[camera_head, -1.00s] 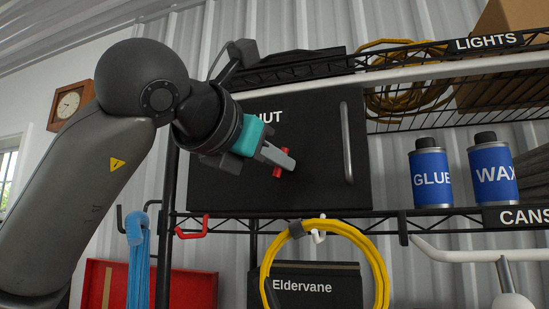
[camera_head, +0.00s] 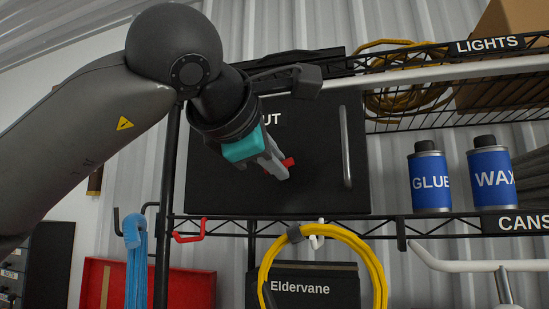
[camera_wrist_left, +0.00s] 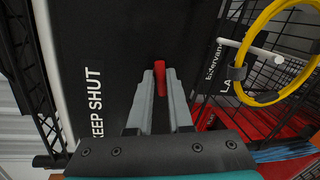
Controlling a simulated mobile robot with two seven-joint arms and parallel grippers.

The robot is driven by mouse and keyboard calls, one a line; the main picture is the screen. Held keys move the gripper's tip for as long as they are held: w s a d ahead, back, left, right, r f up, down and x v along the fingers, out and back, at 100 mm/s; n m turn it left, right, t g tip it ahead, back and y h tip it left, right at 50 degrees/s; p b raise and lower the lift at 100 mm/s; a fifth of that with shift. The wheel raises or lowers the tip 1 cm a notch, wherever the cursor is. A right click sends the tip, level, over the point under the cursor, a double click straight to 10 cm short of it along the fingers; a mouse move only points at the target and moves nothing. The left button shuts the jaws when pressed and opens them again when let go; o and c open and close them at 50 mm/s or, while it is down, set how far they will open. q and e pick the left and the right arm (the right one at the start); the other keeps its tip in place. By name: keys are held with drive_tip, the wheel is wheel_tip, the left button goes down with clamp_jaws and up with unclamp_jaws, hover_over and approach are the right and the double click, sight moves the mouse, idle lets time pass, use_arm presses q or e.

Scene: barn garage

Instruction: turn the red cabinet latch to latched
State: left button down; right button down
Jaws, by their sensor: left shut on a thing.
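The red latch (camera_head: 289,162) is on the face of the black cabinet (camera_head: 310,190). My left gripper (camera_head: 279,171) is shut on the latch, and its fingers cover the latch's middle. In the head view, the latch lies closer to level than upright, its right end a little higher. In the left wrist view, the red latch (camera_wrist_left: 160,76) shows between the two grey fingertips of my left gripper (camera_wrist_left: 160,88). The cabinet door reads "KEEP SHUT" there. My right gripper is not in view.
A vertical grey door handle (camera_head: 346,147) is right of the latch. Below hang a red hook (camera_head: 190,236), a yellow cable coil (camera_head: 376,262) and a blue rope (camera_head: 137,265). Glue (camera_head: 430,180) and wax (camera_head: 492,178) cans stand on the shelf at right.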

use_arm(q)
drive_tip(key=shift+m+y, duration=0.4)
drive_tip(key=shift+m, duration=0.8)
drive_tip(key=c, duration=0.8)
unclamp_jaws()
drive_tip(key=shift+c, duration=0.2)
drive_tip(key=b+v, duration=0.4)
drive_tip(key=v, duration=1.1)
drive_tip(key=shift+s, duration=0.2)
drive_tip(key=shift+f, duration=0.15)
